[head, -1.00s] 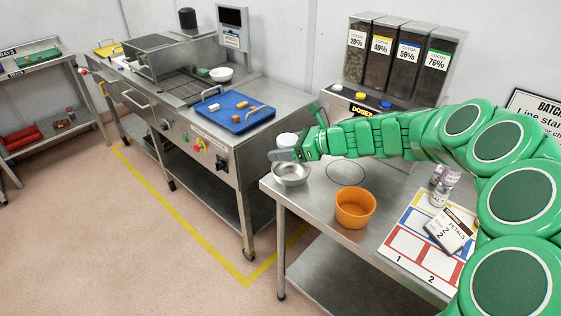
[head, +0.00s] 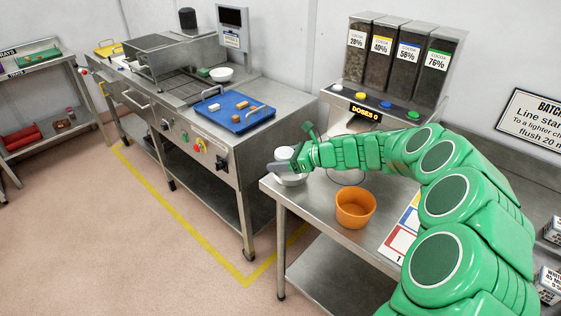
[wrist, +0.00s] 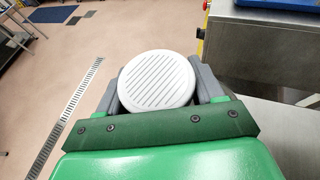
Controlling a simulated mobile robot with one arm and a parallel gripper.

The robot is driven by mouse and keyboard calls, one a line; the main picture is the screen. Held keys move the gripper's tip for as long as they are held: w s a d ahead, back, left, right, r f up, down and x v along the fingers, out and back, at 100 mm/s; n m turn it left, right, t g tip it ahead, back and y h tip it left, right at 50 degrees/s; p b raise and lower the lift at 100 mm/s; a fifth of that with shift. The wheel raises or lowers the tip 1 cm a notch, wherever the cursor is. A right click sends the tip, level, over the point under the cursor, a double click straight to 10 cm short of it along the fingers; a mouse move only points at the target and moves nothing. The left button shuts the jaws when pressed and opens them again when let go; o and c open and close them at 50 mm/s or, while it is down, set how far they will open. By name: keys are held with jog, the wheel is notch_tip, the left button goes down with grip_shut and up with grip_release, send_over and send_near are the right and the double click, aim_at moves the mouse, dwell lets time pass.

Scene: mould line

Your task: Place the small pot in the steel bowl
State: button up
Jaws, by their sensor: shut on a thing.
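The small pot (wrist: 157,80) is white with a round, slotted top. In the wrist view it sits between the two grey fingers of my gripper (wrist: 158,88), which is shut on it. In the head view my gripper (head: 284,163) is at the left end of the steel table, with the white pot (head: 285,153) partly hidden by the fingers. The steel bowl (head: 291,182) is directly below in the picture, largely covered by my gripper. I cannot tell whether the pot touches the bowl.
An orange bowl (head: 355,207) stands on the steel table to the right of the steel bowl. A numbered card (head: 400,240) is partly hidden by my arm. The cocoa dispenser (head: 385,108) stands behind. A blue tray (head: 235,112) lies on the neighbouring machine.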

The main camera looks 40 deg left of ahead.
jog(key=shift+f, duration=0.35)
jog(key=shift+f, duration=0.65)
jog(key=o, duration=1.1)
jog(key=shift+r, duration=0.1)
jog(key=shift+r, duration=0.55)
jog(key=v, duration=1.2)
jog(key=shift+s+r, duration=0.1)
